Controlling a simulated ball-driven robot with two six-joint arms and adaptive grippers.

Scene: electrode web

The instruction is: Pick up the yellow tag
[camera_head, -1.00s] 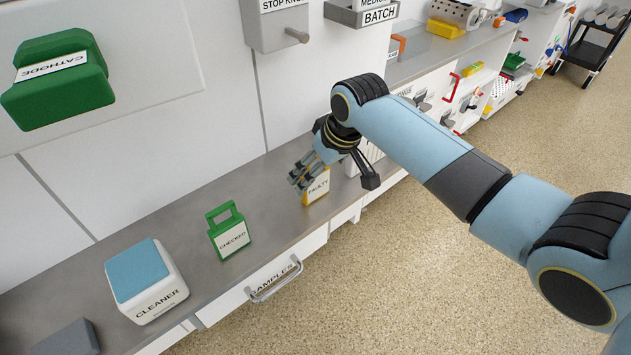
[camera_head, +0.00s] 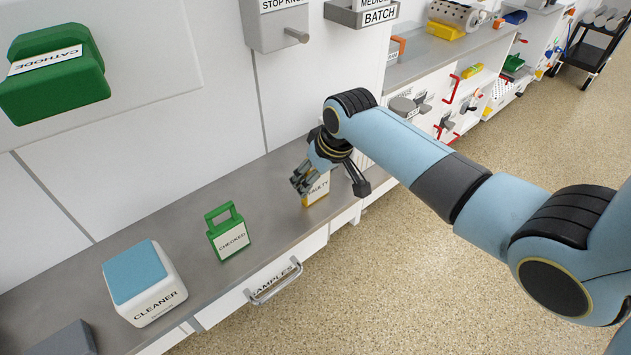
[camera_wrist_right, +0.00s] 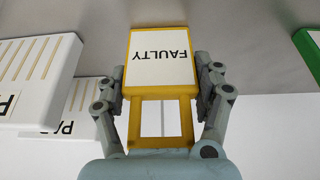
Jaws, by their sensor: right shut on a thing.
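The yellow tag (camera_head: 316,190) has a white face reading FAULTY and stands on the grey counter, partly hidden behind my gripper in the head view. In the right wrist view the yellow tag (camera_wrist_right: 160,60) fills the middle, with its open yellow handle loop toward me. My right gripper (camera_head: 305,178) is at the top of the tag. In the wrist view my right gripper (camera_wrist_right: 162,100) has its fingers on both sides of the tag, shut on it near the handle. The tag appears still at counter level. My left gripper is not in view.
A green CHECKED tag (camera_head: 229,233) stands to the left on the grey counter (camera_head: 190,222). A CLEANER block (camera_head: 146,285) is further left. White boxes (camera_wrist_right: 35,80) lie close on the left in the wrist view. A drawer handle (camera_head: 274,283) sticks out below the counter.

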